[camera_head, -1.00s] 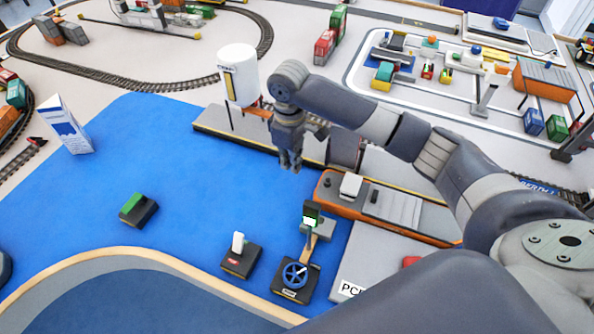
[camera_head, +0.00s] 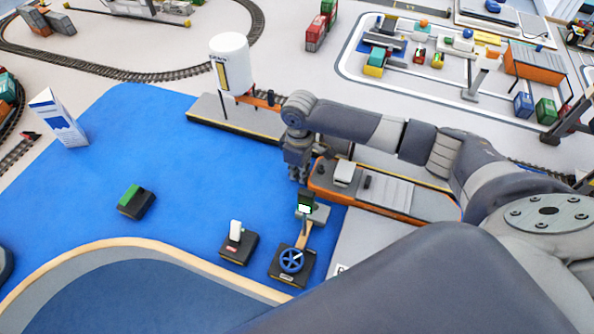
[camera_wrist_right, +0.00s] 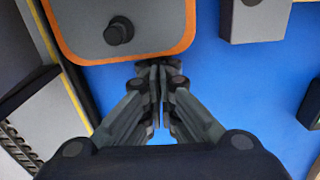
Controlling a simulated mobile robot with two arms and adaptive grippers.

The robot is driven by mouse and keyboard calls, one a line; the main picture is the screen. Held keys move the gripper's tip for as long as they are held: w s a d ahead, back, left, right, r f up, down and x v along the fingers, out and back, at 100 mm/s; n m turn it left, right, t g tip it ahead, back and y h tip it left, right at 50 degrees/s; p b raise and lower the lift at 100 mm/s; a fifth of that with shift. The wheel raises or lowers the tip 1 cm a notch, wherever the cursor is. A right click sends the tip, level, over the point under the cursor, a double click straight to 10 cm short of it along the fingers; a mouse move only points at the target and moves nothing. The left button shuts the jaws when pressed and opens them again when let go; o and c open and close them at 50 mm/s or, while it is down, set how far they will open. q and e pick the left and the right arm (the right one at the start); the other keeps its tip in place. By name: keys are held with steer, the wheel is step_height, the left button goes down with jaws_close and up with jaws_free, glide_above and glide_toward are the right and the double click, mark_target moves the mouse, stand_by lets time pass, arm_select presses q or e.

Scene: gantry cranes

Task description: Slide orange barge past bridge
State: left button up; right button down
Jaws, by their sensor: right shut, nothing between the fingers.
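The orange barge (camera_head: 398,195), with a grey deck, a white block and a dark post, lies on the blue water along the quay, its right part behind my arm. My right gripper (camera_head: 298,178) is shut and empty, pointing down beside the barge's left end. In the right wrist view, its closed fingertips (camera_wrist_right: 160,68) are at the barge's orange rim (camera_wrist_right: 130,57); I cannot tell whether they touch. A dark post (camera_wrist_right: 118,31) stands on its deck. I cannot make out the bridge with certainty; a tan beam (camera_head: 304,236) stands by a blue handwheel (camera_head: 291,260). My left gripper is out of view.
A white tank (camera_head: 230,65) stands on the grey quay (camera_head: 205,108) behind. A black block with a white lever (camera_head: 236,240) and a green-topped block (camera_head: 132,202) sit on the blue surface. Open blue surface (camera_head: 190,160) lies left of the gripper.

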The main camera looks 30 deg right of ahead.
mark_target(340, 187)
steer(key=s+d+p, duration=0.2)
steer(key=s+p, duration=0.1)
steer(key=s+d+p, duration=0.2)
steer(key=p, duration=0.1)
steer(key=s+d+p, duration=0.2)
steer(key=s+d, duration=0.1)
steer(key=shift+s+r+p, duration=0.2)
steer(key=shift+s+p, duration=0.15)
steer(key=shift+p, duration=0.05)
steer(key=shift+s+d+f, duration=0.2)
steer(key=shift+s, duration=0.05)
steer(key=shift+w+a+r, duration=0.1)
